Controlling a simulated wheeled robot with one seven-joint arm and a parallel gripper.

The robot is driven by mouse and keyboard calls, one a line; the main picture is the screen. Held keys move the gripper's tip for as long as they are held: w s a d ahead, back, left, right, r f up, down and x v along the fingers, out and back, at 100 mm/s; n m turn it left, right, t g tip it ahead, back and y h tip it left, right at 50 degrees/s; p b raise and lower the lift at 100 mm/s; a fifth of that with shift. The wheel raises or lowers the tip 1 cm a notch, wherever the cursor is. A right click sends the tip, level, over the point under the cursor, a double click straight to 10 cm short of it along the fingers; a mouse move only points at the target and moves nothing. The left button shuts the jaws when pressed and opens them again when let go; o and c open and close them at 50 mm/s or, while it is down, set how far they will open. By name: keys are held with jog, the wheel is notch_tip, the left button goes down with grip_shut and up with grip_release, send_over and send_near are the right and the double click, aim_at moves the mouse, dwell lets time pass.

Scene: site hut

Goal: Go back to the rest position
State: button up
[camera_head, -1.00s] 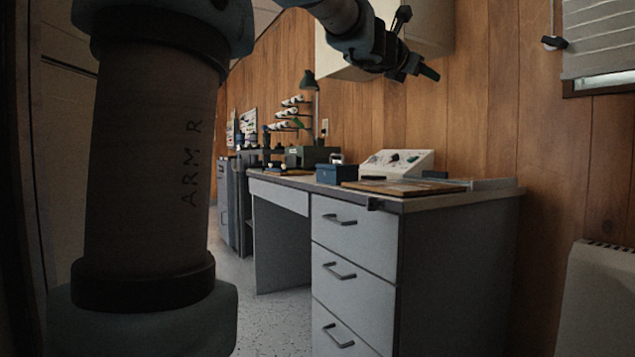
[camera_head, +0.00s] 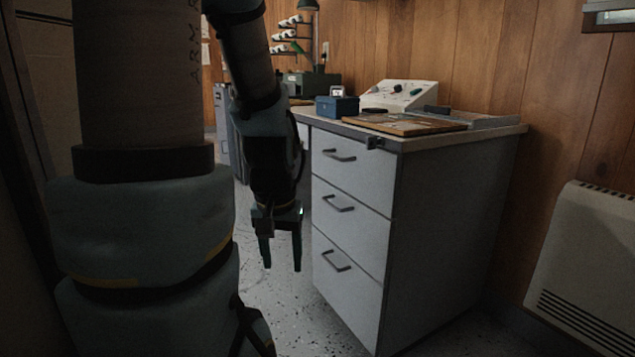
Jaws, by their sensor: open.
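My gripper (camera_head: 281,266) hangs down in the middle left of the head view, in front of the desk's left side. Its two fingers point at the floor, apart from each other, with nothing between them. It looks clear of the grey desk (camera_head: 345,240) and its drawer fronts. My arm links fill the left of the picture and hide part of the room behind them.
The desk top carries a blue box (camera_head: 337,106), a white control panel (camera_head: 397,95), a brown board (camera_head: 405,124) and a grey tray (camera_head: 472,117). A white heater (camera_head: 585,265) is on the right wall. Speckled floor (camera_head: 285,320) shows left of the drawers.

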notch_tip(320, 180, up, 38)
jog(key=p, duration=3.7)
jog(key=shift+s+n+p, duration=0.3)
jog(key=shift+s+p, duration=0.1)
jog(key=shift+s, duration=0.05)
